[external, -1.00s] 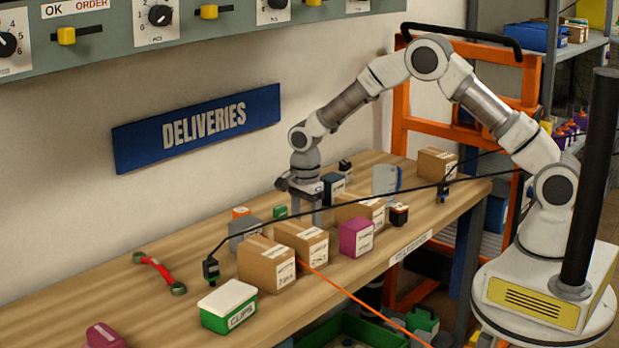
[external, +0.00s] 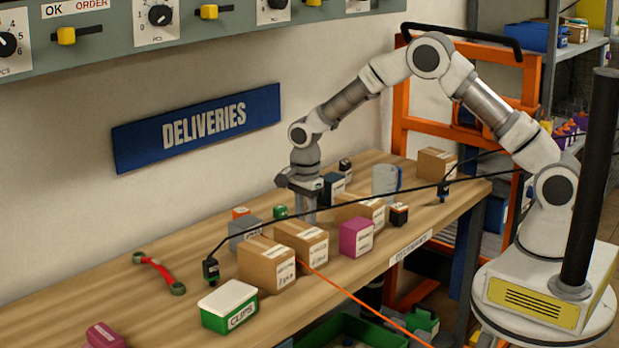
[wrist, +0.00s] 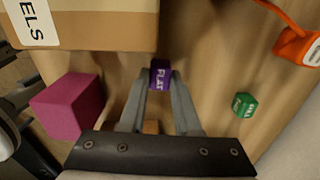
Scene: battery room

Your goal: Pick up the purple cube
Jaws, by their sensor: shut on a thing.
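In the wrist view, the purple cube (wrist: 160,74) has white lettering on it and sits between the two fingertips. My gripper (wrist: 161,84) is shut on it. The cube appears at or close to the wooden table top; I cannot tell whether it touches. In the external view my gripper (external: 303,208) points down at the table among the boxes. The purple cube is hidden there behind the cardboard boxes.
Cardboard boxes (external: 267,264) and a magenta box (external: 356,237) stand close in front of my gripper. A green clips box (external: 228,306) stands at the front left. The table's left side is clearer.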

